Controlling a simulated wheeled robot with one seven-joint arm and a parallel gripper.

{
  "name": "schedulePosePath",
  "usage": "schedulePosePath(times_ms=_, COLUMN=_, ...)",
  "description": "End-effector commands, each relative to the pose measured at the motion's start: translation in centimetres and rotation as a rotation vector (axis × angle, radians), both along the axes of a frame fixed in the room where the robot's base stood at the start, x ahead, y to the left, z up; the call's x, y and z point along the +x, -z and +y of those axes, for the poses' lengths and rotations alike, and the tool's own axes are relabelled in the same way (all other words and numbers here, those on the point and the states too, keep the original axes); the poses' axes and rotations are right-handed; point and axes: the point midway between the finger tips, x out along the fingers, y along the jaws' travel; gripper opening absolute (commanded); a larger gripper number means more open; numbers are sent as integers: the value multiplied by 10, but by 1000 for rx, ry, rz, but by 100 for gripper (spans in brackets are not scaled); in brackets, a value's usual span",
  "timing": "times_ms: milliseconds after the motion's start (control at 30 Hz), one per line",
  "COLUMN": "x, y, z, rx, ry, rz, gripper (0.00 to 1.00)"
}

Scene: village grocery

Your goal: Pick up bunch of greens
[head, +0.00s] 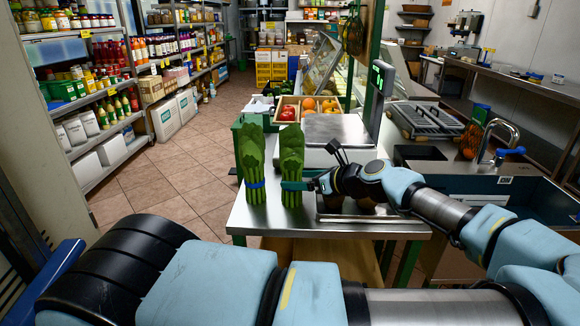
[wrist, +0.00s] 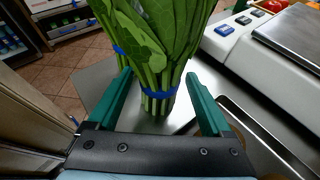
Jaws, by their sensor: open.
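Two upright bunches of greens with blue bands stand side by side on the steel counter (head: 262,218). The left bunch (head: 252,165) stands apart from my gripper. The right bunch (head: 291,160) is beside my gripper (head: 305,185), which reaches in from the right at band height. In the wrist view, the near bunch (wrist: 157,60) rises between the two green fingers of my open gripper (wrist: 158,80), with its blue band just beyond the fingertips. The other bunch is partly hidden behind it, to the left. I cannot tell whether either finger touches the stems.
A white scale (head: 340,132) with a display post stands behind the greens. A crate of red and orange produce (head: 284,101) is beyond it. A metal tray (head: 365,218) lies under my wrist, to the right. A sink with a tap (head: 490,140) is further right.

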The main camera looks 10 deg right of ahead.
Motion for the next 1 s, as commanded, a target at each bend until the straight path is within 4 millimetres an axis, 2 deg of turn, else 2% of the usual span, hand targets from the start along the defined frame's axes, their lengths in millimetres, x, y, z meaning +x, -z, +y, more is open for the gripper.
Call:
schedulePosePath(times_ms=233, x=14, y=4, z=11, rx=2, ry=-2, rz=-1, gripper=84)
schedulePosePath(times_ms=500, x=40, y=16, z=32, rx=2, ry=-1, rz=-1, gripper=84)
schedulePosePath(times_ms=833, x=44, y=21, z=35, rx=0, ry=1, rz=0, gripper=84)
schedulePosePath(times_ms=1000, x=44, y=21, z=35, rx=-1, ry=1, rz=-1, gripper=64)
